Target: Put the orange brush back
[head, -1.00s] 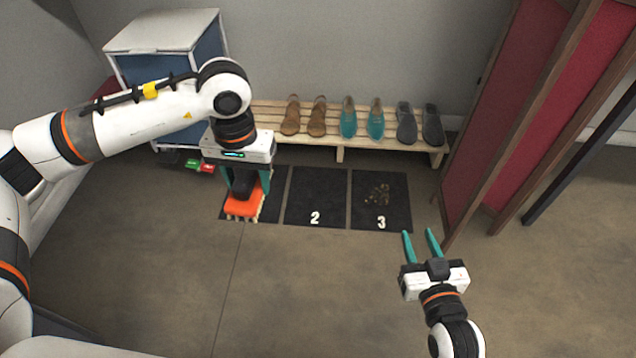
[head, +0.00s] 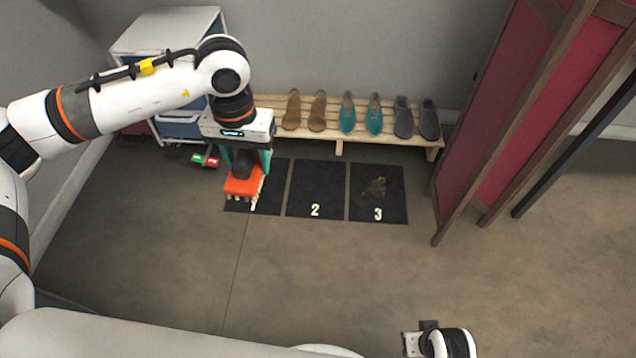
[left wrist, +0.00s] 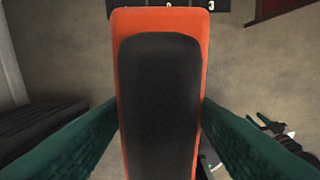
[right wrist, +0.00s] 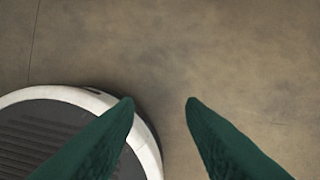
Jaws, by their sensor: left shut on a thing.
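My left gripper (head: 245,160) is shut on the orange brush (head: 243,187), above the front left part of the mat marked 1 (head: 268,180). In the left wrist view, the brush (left wrist: 120,60) shows its orange back and black grip between the two green fingers. In the head view its pale bristles point down; I cannot tell whether they touch the mat. My right gripper is open and empty over bare floor in the right wrist view (right wrist: 161,100). In the head view only part of its wrist shows at the bottom edge.
Mats marked 2 (head: 316,185) and 3 (head: 378,185) lie to the right; brown specks lie on mat 3. Behind is a wooden rack (head: 340,146) with shoes. Small green and red items (head: 204,160) lie by the white-and-blue cabinet (head: 165,30). A red folding screen (head: 510,110) stands right.

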